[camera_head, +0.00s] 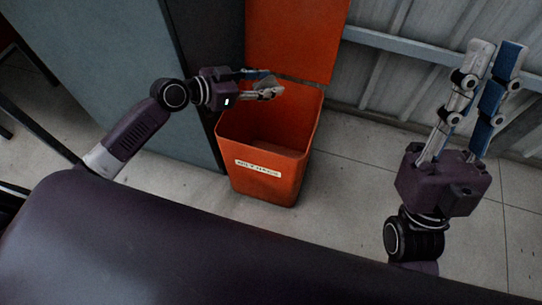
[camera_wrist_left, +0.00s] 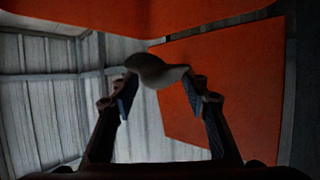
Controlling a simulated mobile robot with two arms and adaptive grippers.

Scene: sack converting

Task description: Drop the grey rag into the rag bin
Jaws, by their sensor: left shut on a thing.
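The grey rag (camera_head: 269,89) is a small crumpled piece held at the fingertips of my left gripper (camera_head: 262,84). In the left wrist view the rag (camera_wrist_left: 155,70) sits between the two fingertips (camera_wrist_left: 162,87). The rag bin (camera_head: 266,190) is an open orange bin with a white label on its front. My left gripper is shut on the rag, over the bin's opening near its rear rim. My right gripper (camera_head: 496,62) is at the right, pointing up, with its fingers apart and nothing between them.
An orange panel (camera_head: 295,35) stands upright behind the bin. A grey cabinet (camera_head: 135,70) is to the left of the bin. A corrugated metal wall (camera_head: 410,80) with a rail runs behind. Tiled floor (camera_head: 345,190) is clear between the bin and my right arm.

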